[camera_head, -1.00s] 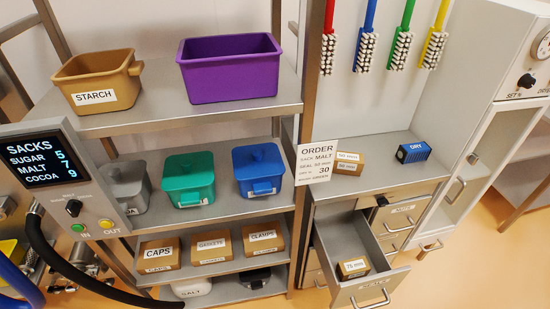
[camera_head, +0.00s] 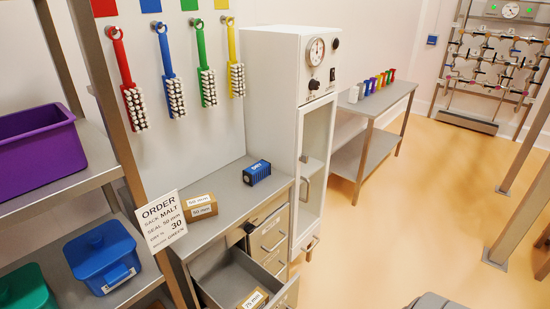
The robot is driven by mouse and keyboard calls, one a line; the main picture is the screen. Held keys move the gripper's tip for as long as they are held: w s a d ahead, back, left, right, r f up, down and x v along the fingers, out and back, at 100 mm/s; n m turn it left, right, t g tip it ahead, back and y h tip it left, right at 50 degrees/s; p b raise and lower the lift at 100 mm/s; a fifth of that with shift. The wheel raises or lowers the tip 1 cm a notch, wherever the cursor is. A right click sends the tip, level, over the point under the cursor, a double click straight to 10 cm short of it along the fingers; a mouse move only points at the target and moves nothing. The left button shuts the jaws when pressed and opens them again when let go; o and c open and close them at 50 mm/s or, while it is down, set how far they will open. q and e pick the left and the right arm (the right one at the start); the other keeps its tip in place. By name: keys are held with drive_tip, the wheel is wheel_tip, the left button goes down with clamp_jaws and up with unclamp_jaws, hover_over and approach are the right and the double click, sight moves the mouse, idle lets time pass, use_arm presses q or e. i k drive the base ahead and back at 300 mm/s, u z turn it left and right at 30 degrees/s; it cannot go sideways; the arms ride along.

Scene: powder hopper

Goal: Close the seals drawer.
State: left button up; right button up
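The seals drawer (camera_head: 213,285) is pulled open from the grey cabinet, low at the bottom centre. A small brown box labelled 75 mm (camera_head: 252,300) lies inside it. The drawer's front and handle are partly cut off by the bottom edge of the view. Closed drawers (camera_head: 270,232) with bar handles show in the cabinet to the right of the open one. Neither of my grippers is in view.
On the cabinet top (camera_head: 225,205) are brown 50 mm boxes (camera_head: 200,207), a blue DRY block (camera_head: 257,172) and an order card (camera_head: 161,220). A white drying cabinet (camera_head: 290,100) stands right of it. Shelves with a purple bin (camera_head: 38,150) stand left. Open floor (camera_head: 400,215) lies right.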

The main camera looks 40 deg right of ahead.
sight(229, 280)
drive_tip(key=z, duration=1.6)
drive_tip(key=i, duration=0.45)
